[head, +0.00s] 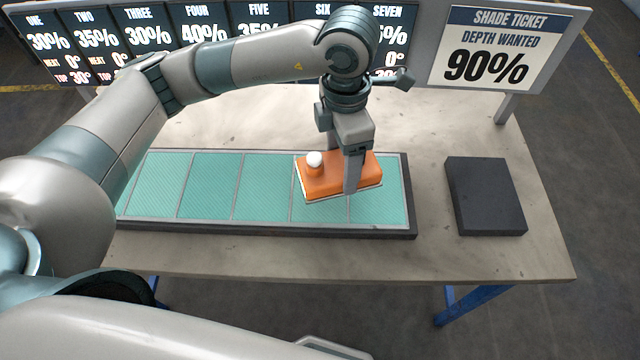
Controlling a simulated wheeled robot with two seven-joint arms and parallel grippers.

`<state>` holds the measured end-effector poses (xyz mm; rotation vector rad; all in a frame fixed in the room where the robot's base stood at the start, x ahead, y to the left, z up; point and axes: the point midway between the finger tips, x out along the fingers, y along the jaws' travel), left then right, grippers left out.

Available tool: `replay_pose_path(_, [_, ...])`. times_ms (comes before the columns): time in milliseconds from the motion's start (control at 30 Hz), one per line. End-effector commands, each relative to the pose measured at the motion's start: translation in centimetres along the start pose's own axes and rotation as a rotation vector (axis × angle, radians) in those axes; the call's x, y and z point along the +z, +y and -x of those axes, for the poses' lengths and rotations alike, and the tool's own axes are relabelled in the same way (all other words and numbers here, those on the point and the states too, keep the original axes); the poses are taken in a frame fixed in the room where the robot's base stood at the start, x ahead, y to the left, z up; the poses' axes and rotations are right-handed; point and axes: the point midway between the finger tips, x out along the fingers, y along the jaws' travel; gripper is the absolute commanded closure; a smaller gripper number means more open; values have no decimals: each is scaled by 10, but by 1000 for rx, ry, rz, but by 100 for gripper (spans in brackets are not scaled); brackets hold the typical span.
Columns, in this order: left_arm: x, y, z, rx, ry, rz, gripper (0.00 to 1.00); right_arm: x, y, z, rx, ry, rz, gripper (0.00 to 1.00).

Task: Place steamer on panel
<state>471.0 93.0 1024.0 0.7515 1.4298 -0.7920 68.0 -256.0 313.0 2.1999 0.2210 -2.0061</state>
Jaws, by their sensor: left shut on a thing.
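The steamer is an orange block (318,184) with a white knob (314,159) on top and a pale base edge. My left gripper (350,180) comes down from above and is shut on the steamer. The steamer is over the right part of a teal panel strip (263,187) in a dark frame, across the divider between the last two sections. I cannot tell whether its base touches the panel. My right gripper is not in view.
A dark square pad (486,196) lies on the table (430,255) to the right. Behind stand a shade ticket sign (501,48) reading "DEPTH WANTED 90%" and a row of numbered displays (140,30), partly hidden by my left arm. Table around the pad is clear.

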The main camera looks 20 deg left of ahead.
Motion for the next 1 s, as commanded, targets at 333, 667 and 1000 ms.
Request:
replay_pose_path(333, [18,-10,7,6,-2,398,96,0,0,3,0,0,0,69])
replay_pose_path(667, [33,-21,10,13,-2,780,96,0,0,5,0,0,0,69])
replay_pose_path(1000, [46,-31,14,21,-5,1131,96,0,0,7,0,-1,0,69])
